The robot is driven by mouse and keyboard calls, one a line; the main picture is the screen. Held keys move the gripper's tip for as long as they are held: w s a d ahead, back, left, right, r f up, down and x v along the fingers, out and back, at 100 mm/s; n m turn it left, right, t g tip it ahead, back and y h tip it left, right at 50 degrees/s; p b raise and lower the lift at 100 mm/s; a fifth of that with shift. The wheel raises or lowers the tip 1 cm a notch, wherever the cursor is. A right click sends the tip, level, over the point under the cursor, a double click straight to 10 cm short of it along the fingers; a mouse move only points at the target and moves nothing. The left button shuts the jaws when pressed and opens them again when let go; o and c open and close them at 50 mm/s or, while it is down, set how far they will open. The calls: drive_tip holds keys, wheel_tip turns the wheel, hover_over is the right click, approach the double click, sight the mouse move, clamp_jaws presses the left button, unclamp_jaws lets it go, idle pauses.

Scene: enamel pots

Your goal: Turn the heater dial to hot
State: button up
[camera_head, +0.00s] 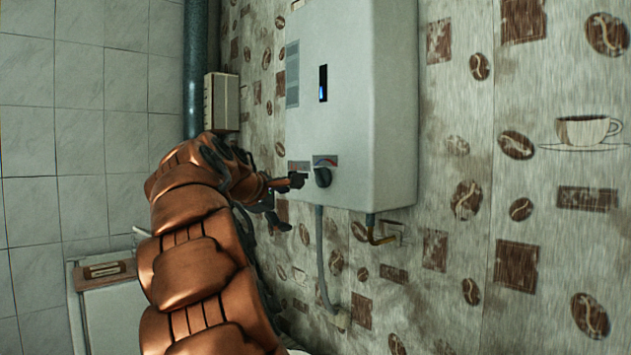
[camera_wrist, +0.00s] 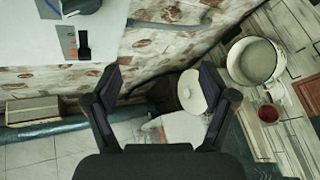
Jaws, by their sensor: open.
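The white heater (camera_head: 345,110) hangs on the wall. Its dark round dial (camera_head: 322,176) sits low on the front, under a label with a red and blue arc. The dial shows partly at the top left edge of the wrist view (camera_wrist: 82,4). A black slider knob (camera_wrist: 83,45) is beside it, on an orange-marked panel. My gripper (camera_wrist: 160,82) is open, with nothing between its fingers, and is apart from the dial. In the head view my gripper (camera_head: 274,208) is left of and below the dial, partly hidden by my arm.
A grey hose (camera_head: 320,250) and a brass pipe (camera_head: 378,232) come from the heater's underside. A vertical pipe (camera_head: 195,70) and a beige box (camera_head: 221,102) are to the left. The wrist view shows a pot (camera_wrist: 253,62) and a red-filled cup (camera_wrist: 268,113) lower down.

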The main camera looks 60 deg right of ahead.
sight(316, 178)
drive_tip(key=d+r+n+h, duration=0.2)
drive_tip(key=d+r+h, duration=0.1)
drive_tip(key=d+r, duration=0.4)
drive_tip(key=shift+g, duration=0.3)
drive_tip(key=shift+d+f+p, duration=0.25)
drive_tip(key=shift+d+p, duration=0.1)
drive_tip(key=shift+d, duration=1.25)
drive_tip(key=shift+d+f+p, duration=0.2)
drive_tip(key=shift+d+p, duration=0.1)
drive_tip(key=shift+d, duration=1.3)
drive_tip(key=shift+c, duration=0.3)
drive_tip(key=c, duration=1.1)
